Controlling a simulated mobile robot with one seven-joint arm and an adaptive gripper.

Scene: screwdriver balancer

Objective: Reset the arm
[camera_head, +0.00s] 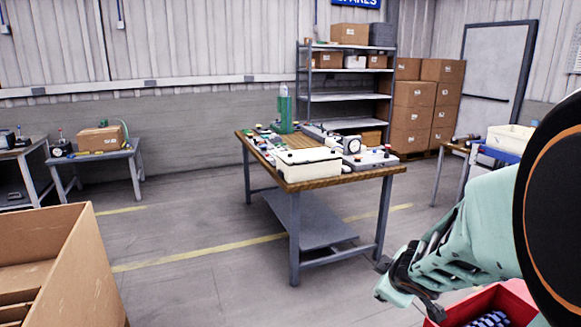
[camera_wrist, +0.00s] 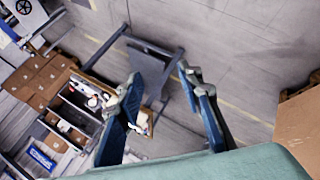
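My gripper (camera_head: 405,285) hangs at the lower right of the head view, at the end of my pale green arm. In the wrist view its two fingers (camera_wrist: 163,80) stand wide apart with nothing held between them. The gripper is in free air, apart from the wooden-topped workbench (camera_head: 345,178), which stands farther off in the middle of the head view. No screwdriver can be made out clearly in either view.
A red bin (camera_head: 520,298) with striped contents sits below my arm. A large open cardboard box (camera_head: 95,270) is at the lower left. A shelf rack (camera_head: 348,97) and stacked cartons (camera_head: 415,105) stand behind the bench. The floor between box and bench is clear.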

